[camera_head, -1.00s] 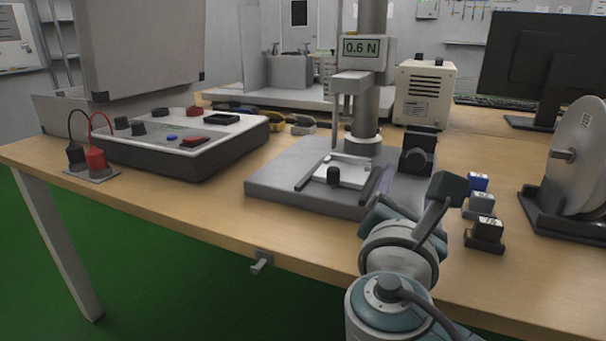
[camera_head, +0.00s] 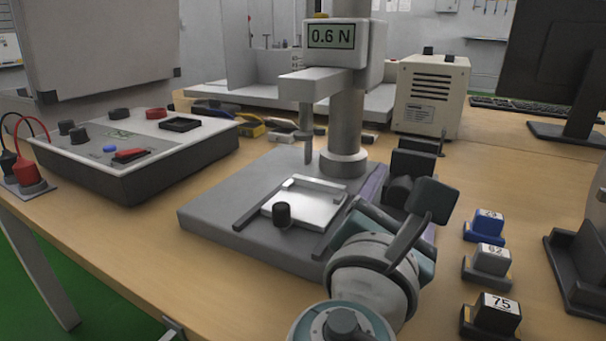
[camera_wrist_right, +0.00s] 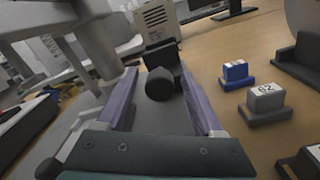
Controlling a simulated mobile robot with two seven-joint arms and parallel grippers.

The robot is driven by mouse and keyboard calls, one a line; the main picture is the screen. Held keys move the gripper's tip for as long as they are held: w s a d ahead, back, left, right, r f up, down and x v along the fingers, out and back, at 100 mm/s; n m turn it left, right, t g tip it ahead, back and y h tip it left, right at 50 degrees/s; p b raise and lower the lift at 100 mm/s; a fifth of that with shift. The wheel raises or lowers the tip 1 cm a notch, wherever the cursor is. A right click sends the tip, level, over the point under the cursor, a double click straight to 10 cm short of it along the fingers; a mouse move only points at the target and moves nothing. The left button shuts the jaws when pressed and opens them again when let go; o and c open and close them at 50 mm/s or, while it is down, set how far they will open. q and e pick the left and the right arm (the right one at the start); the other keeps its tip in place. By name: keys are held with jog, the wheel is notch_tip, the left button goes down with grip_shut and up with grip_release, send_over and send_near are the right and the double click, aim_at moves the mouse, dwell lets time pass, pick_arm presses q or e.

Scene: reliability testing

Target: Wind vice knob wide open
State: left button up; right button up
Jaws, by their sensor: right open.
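The small vice (camera_head: 412,163) is a dark block at the right edge of the grey test stand base. Its round black knob (camera_head: 399,190) faces me; it also shows in the right wrist view (camera_wrist_right: 160,84). My right gripper (camera_head: 396,196) is open, its two purple-lined fingers reaching toward the vice. In the right wrist view the knob lies between the fingers (camera_wrist_right: 157,70), with gaps on both sides; I cannot tell how far past it the tips reach. My wrist parts partly hide the vice in the head view. The left gripper is not in view.
The test stand (camera_head: 345,120) reads 0.6 N above a white plate (camera_head: 312,206) with a small black knob (camera_head: 282,213). Blue, grey and black numbered blocks (camera_head: 489,260) stand on the right. A control box (camera_head: 130,150) is at left, a beige unit (camera_head: 432,95) behind.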

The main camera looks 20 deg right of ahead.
jog(key=shift+a, duration=0.1)
jog(key=shift+c, duration=0.3)
grip_shut()
